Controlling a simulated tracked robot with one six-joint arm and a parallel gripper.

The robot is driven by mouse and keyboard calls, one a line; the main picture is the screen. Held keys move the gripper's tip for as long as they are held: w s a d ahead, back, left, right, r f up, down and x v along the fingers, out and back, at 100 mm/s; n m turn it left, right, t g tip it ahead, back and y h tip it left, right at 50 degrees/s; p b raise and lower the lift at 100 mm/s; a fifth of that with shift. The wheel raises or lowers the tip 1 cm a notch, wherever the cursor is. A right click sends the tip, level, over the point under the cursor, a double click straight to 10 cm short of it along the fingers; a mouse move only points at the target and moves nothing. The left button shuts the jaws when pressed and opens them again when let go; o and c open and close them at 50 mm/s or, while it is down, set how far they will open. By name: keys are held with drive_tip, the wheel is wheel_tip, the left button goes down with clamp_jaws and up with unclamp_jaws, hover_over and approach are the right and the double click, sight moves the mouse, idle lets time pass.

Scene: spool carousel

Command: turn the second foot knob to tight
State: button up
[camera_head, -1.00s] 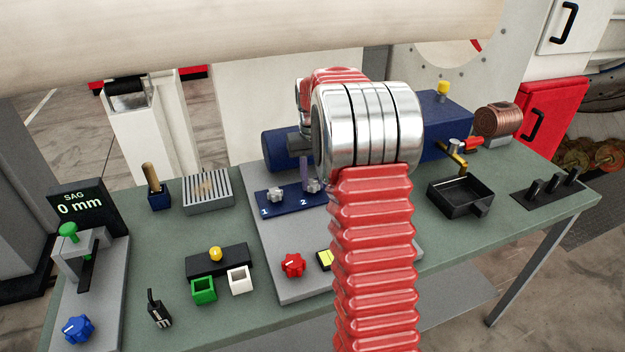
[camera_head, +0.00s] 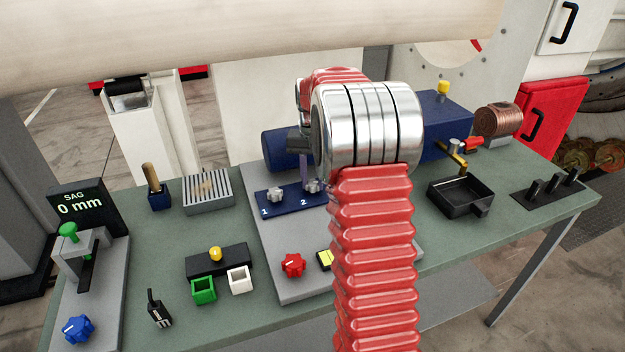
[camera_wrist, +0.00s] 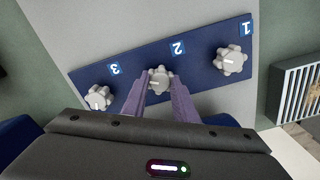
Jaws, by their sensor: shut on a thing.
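The second foot knob is a light grey lobed knob (camera_wrist: 159,80) below the label 2 on a blue strip (camera_wrist: 205,72) in the wrist view. My gripper (camera_wrist: 160,90) has its two purple fingers on either side of this knob and is shut on it. In the head view the second knob (camera_head: 312,186) shows beside the label 2, with a purple finger at it, and my arm hides what lies to its right. Any mark on the second knob's face is too small to read.
A red knob (camera_head: 292,265) sits on the same grey plate, nearer the front. A slatted grey box (camera_head: 208,192) stands to the left. A black tray (camera_head: 461,196) stands to the right.

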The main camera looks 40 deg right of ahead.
sight(312, 182)
drive_tip(key=o, duration=1.1)
drive_tip(key=shift+c, duration=0.2)
drive_tip(key=shift+r, duration=0.1)
wheel_tip(312, 182, up, 14)
drive_tip(key=shift+f, duration=0.2)
